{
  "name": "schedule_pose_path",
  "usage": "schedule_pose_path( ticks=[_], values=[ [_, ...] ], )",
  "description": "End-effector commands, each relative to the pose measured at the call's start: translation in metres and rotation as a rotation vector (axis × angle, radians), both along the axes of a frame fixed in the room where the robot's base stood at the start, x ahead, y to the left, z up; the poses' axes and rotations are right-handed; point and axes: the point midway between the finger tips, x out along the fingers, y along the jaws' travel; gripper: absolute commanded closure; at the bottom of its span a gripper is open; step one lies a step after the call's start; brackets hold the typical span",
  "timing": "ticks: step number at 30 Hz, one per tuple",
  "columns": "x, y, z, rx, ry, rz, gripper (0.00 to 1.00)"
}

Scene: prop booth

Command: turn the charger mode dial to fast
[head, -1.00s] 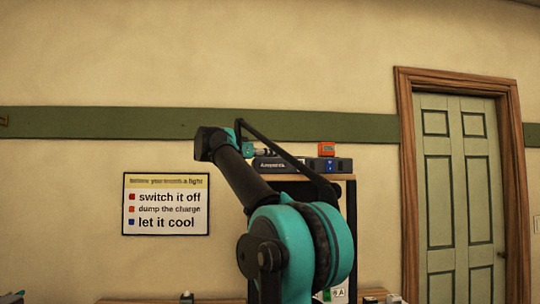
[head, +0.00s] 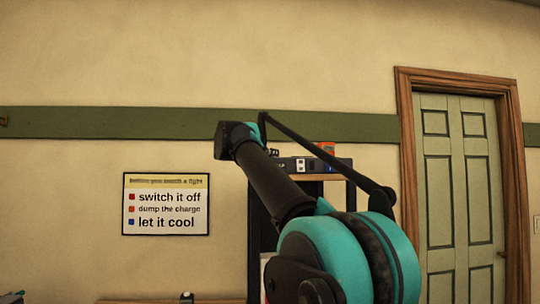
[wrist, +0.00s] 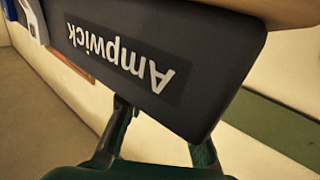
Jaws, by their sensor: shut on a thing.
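The charger (wrist: 200,62) is a dark box labelled "Ampwick", upside down and large in the wrist view. In the head view the charger (head: 345,165) sits on a shelf top, partly hidden by my arm. My gripper (wrist: 160,122) is at the charger's labelled end, one finger on each side of the view. The fingers meet the box's edge and their tips are hidden behind it. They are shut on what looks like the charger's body. White and blue patches (wrist: 33,20) show beyond the label. I cannot make out the mode dial or its setting.
An orange-red object (head: 327,148) stands on or behind the charger. The wooden shelf board (head: 330,177) lies under the charger. A sign (head: 166,204) hangs on the wall at left, and a green door (head: 457,190) is at right.

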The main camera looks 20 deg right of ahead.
Motion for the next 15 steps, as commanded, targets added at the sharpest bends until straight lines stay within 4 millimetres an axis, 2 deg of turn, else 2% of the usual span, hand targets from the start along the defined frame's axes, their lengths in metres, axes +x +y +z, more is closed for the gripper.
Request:
schedule_pose_path(
  ticks=[15],
  values=[
    [-0.0025,-0.0042,-0.0003,0.001,0.000,0.436,1.00]
  ],
)
